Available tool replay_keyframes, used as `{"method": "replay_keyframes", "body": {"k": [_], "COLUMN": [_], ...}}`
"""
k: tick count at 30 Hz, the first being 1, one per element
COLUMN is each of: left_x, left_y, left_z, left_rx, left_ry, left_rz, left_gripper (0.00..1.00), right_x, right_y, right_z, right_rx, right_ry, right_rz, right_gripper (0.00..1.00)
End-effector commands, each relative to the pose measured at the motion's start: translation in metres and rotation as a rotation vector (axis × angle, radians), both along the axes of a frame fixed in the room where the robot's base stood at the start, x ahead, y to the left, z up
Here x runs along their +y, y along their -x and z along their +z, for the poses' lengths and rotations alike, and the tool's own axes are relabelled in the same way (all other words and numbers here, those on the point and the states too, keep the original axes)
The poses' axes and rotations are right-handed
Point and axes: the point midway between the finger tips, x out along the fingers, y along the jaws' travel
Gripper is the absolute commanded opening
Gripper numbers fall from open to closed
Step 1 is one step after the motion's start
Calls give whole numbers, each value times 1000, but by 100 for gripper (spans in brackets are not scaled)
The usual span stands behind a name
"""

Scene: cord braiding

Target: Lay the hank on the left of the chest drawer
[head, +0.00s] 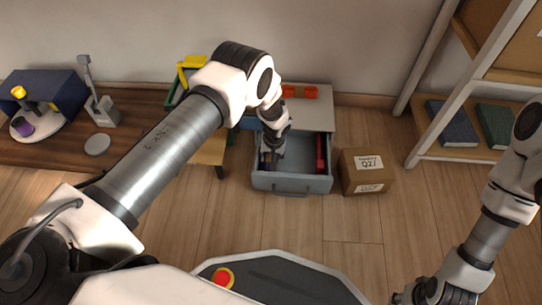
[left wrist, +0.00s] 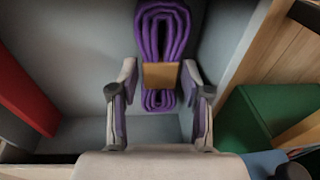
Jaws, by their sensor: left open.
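The purple hank (left wrist: 162,30), folded with a tan band around its middle, lies in the open grey drawer (head: 291,187) of the chest (head: 312,118). In the head view it shows only as a small purple patch (head: 267,157) in the drawer's left part, mostly hidden by my gripper. My left gripper (head: 270,152) reaches down into the drawer. In the left wrist view its fingers (left wrist: 160,82) are open on either side of the hank, with a gap at each side. My right gripper (head: 425,294) is at the bottom right, partly cut off.
A red item (head: 320,153) lies along the drawer's right side. A cardboard box (head: 362,172) stands just right of the drawer. A wooden bench (head: 60,140) is at left and a shelf with books (head: 452,124) at right. The floor in front is clear.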

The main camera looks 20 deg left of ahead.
Motion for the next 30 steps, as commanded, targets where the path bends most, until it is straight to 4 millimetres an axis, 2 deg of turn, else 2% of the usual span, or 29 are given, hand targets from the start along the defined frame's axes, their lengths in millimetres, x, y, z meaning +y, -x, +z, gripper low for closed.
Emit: {"method": "replay_keyframes", "body": {"k": [5, 12, 17, 21, 26, 29, 30], "left_x": [-2, -9, -12, -13, -12, -6, -1], "left_y": [0, 5, 7, 8, 11, 39, 62], "left_z": [24, 88, 115, 122, 120, 107, 99], "left_rx": [-1, -1, -1, 0, 3, 24, 37], "left_ry": [0, 0, 0, 0, 3, 26, 45], "left_rz": [0, -1, -1, 0, -2, -23, -39], "left_gripper": [48, 48, 48, 48, 48, 48, 48], "right_x": [0, 1, 1, 2, 2, 2, 1], "right_y": [2, 6, 7, 7, 7, 7, 7], "right_z": [17, 52, 65, 66, 65, 65, 65], "right_rx": [7, 15, 18, 19, 19, 19, 19], "right_ry": [-1, -3, -4, -4, -4, -4, -3], "right_rz": [-2, 1, 4, 6, 6, 6, 6], "right_gripper": [36, 36, 36, 36, 36, 36, 36]}}
